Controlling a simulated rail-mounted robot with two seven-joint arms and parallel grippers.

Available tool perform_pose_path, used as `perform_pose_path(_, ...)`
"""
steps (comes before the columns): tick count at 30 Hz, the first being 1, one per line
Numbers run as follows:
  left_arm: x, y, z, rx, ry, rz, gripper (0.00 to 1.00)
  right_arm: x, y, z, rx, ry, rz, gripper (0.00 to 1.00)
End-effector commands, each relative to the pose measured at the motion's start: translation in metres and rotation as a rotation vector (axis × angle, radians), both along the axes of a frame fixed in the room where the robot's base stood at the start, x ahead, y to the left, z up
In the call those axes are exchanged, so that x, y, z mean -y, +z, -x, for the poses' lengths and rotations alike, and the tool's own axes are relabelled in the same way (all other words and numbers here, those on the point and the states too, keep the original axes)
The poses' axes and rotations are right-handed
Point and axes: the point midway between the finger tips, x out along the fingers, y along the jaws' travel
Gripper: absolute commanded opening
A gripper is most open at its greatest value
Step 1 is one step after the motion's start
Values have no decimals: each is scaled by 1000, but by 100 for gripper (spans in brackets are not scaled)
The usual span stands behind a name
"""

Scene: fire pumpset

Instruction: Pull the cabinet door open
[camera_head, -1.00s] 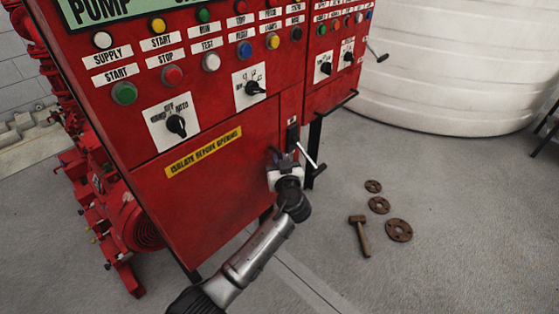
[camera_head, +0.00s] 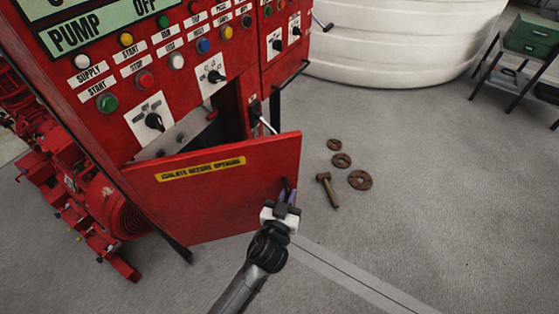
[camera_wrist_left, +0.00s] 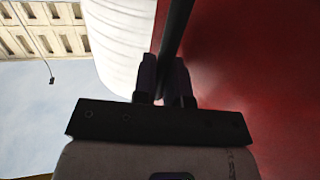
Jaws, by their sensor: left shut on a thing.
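The red cabinet door (camera_head: 215,200), with a yellow "isolate before opening" label, stands partly open. Its right edge is swung out toward me, and a gap above it shows the cabinet's inside (camera_head: 190,135). My left gripper (camera_head: 285,197) is at the door's right side, shut on the door handle. In the left wrist view the dark bar of the handle (camera_wrist_left: 177,28) runs between the fingers (camera_wrist_left: 166,78), with the red door face at right. The grip hides part of the handle. My right gripper is not in view.
The red pump cabinet (camera_head: 110,60) carries buttons and switches above the door. A lever (camera_head: 267,125) sticks out behind the door's edge. A hammer (camera_head: 328,190) and rusty flanges (camera_head: 360,180) lie on the floor at right. A white tank (camera_head: 390,40) stands behind. The floor in front is clear.

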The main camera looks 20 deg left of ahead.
Motion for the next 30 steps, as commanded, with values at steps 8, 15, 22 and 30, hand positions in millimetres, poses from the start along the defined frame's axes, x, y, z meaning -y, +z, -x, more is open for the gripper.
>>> perform_pose_path(8, 25, 10, 95, -6, -268, -2, 0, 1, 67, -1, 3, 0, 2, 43)
perform_pose_path(15, 26, 9, 176, -5, -497, -3, 0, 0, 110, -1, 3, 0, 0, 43)
perform_pose_path(22, 12, 6, 246, -4, -700, -3, 0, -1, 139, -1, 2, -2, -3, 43)
perform_pose_path(30, -12, 3, 306, -3, -881, -1, 0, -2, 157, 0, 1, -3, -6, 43)
